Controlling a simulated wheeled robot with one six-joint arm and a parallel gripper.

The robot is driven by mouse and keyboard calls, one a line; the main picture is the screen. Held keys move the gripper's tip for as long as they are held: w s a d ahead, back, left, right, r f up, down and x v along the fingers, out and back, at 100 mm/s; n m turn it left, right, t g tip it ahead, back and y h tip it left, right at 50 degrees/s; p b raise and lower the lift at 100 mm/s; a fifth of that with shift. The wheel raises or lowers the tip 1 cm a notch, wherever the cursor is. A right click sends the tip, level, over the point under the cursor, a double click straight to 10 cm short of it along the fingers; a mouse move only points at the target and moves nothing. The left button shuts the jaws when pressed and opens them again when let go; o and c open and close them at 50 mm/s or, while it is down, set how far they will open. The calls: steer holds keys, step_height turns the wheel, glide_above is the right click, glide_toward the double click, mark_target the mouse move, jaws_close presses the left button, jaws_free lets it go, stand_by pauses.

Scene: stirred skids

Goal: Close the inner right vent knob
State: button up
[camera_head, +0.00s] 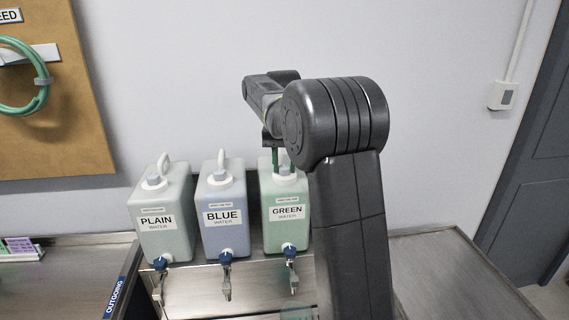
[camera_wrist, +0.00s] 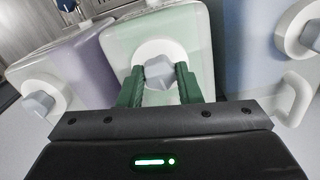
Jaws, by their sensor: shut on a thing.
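The green-tinted jug labelled GREEN WATER (camera_head: 287,225) stands at the right of the jugs visible in the head view; it fills the middle of the wrist view (camera_wrist: 190,35). Its grey-blue faceted vent knob (camera_wrist: 158,72) sits in a round white collar on top. My gripper (camera_wrist: 158,86) reaches down over this jug, its green fingers on either side of the knob and shut on it. In the head view my gripper (camera_head: 276,160) is partly hidden by my arm. I cannot tell whether the vent is open or closed.
The BLUE jug (camera_head: 223,235) and PLAIN jug (camera_head: 163,235) stand to the left. A purple-tinted jug (camera_wrist: 70,62) is close beside the green one in the wrist view. Blue-handled taps (camera_head: 225,258) project at the front. A wall is behind; bare metal counter (camera_head: 450,275) lies right.

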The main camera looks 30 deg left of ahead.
steer(key=shift+r+m, duration=0.1)
steer(key=shift+m, duration=0.7)
steer(key=o, duration=1)
step_height(320, 180, up, 14)
steer(key=shift+f, duration=0.15)
